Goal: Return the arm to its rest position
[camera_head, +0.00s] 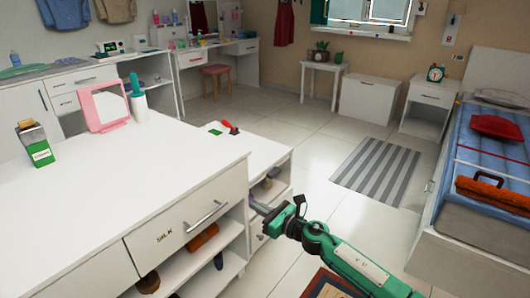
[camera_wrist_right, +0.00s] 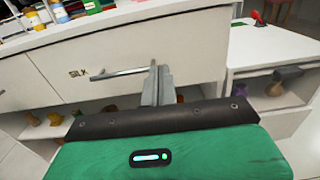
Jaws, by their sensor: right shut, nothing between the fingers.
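My right gripper (camera_head: 258,207) is at the end of the green arm, low in the head view, in front of the white cabinet's lower side unit. Its two grey fingers are together in the right wrist view (camera_wrist_right: 157,84), with nothing between them. The drawer marked SILK (camera_head: 172,240) has a metal bar handle (camera_head: 207,214). In the right wrist view the fingertips overlap the right end of this handle (camera_wrist_right: 118,74), but the head view shows them apart from it. The drawer looks shut. My left gripper is in neither view.
The white cabinet top (camera_head: 130,170) holds a pink-framed mirror (camera_head: 104,106) and a green box (camera_head: 36,145). A bed (camera_head: 480,230) stands at the right. Floor with a striped rug (camera_head: 378,170) lies between.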

